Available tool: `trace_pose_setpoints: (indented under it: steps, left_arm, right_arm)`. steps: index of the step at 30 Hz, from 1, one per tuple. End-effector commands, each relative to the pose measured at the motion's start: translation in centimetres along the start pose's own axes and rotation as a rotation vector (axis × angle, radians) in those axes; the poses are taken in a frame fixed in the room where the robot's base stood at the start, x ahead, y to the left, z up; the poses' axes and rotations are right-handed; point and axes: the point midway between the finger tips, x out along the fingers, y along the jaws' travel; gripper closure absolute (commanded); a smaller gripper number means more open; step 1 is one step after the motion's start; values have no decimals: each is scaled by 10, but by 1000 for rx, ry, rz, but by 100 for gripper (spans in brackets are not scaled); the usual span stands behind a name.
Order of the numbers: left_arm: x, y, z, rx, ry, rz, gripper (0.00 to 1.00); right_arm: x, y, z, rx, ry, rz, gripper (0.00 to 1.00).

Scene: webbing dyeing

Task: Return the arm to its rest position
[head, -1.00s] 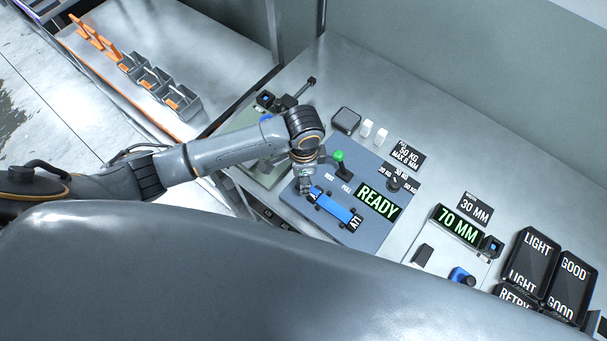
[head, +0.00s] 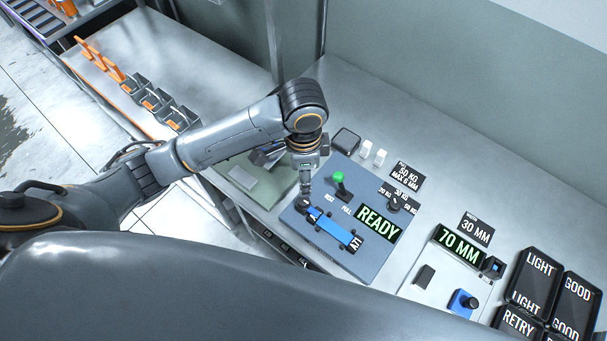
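My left arm comes in from the left and bends down at the wrist. Its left gripper (head: 305,192) points downward above the left end of a blue strip (head: 333,228). Its fingers are small and seen edge-on, so I cannot tell whether they are open or shut. The blue strip lies on the blue-grey panel of a test station (head: 372,258), between dark end pieces. I see nothing clearly held in the gripper. My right gripper is out of view.
A green-knobbed lever (head: 340,182) stands close to the right of the gripper. A READY display (head: 379,223) and a 70 MM display (head: 459,246) lie further right. Black trays (head: 535,276) are at the right edge. Small grey bins (head: 160,102) stand on the left bench.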

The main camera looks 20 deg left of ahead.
Motion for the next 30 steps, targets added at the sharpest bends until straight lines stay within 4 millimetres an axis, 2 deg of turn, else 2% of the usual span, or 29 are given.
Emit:
trace_pose_setpoints:
  steps: [13, 17, 22, 26, 30]
  left_arm:
    - [2, 4, -2, -6, 15, 3, 48]
    - [10, 23, -11, -49, 89, 18, 48]
    - [21, 52, -18, -208, 243, 30, 48]
    - [27, 64, -7, -383, 327, 19, 48]
    - [34, 70, 23, -579, 363, -18, 48]
  right_arm:
    - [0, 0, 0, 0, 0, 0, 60]
    - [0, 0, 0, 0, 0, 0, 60]
    - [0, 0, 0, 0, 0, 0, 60]
    - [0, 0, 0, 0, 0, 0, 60]
    - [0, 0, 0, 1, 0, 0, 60]
